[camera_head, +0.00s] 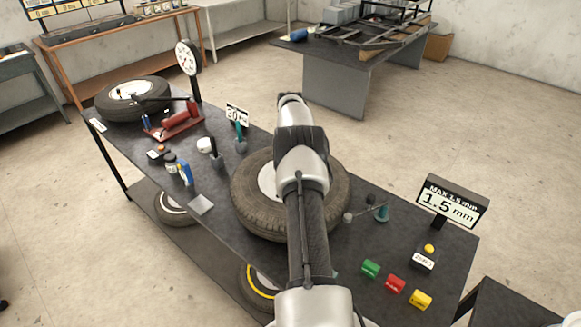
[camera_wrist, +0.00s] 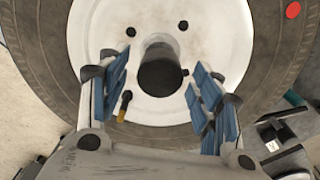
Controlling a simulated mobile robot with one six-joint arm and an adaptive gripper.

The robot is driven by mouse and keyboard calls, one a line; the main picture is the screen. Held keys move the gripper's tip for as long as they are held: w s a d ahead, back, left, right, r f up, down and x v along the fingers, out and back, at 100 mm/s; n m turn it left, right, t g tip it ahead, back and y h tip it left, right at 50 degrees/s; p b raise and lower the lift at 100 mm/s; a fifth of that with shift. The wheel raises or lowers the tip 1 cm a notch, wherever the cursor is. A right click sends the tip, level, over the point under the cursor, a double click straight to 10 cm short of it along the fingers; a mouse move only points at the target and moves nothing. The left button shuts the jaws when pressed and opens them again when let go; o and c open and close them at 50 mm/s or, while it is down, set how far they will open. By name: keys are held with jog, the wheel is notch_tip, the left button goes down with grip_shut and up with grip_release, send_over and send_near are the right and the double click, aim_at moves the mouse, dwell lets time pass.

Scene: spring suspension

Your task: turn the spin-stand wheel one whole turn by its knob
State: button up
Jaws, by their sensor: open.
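The large wheel (camera_head: 249,206) sits in the middle of the dark bench, its far middle covered by my arm in the head view. In the wrist view its white rim (camera_wrist: 215,38) faces me, with a black hub cylinder (camera_wrist: 160,70) at the centre. A short dark peg with a yellow end (camera_wrist: 124,107) stands on the rim at lower left; I cannot tell whether it is the knob or a valve stem. My gripper (camera_wrist: 164,85) is open and empty, its blue-padded fingers on either side of the hub in the picture. Contact is not clear. The head view hides the gripper.
Another wheel (camera_head: 112,107) lies at the bench's far left, beside a dial gauge (camera_head: 188,58) and a red tool (camera_head: 178,121). Green (camera_head: 370,268), red (camera_head: 396,284) and yellow (camera_head: 421,299) blocks lie front right, near the "1.5 mm" sign (camera_head: 451,202).

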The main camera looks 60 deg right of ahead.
notch_tip(320, 180, up, 12)
dwell(0.6)
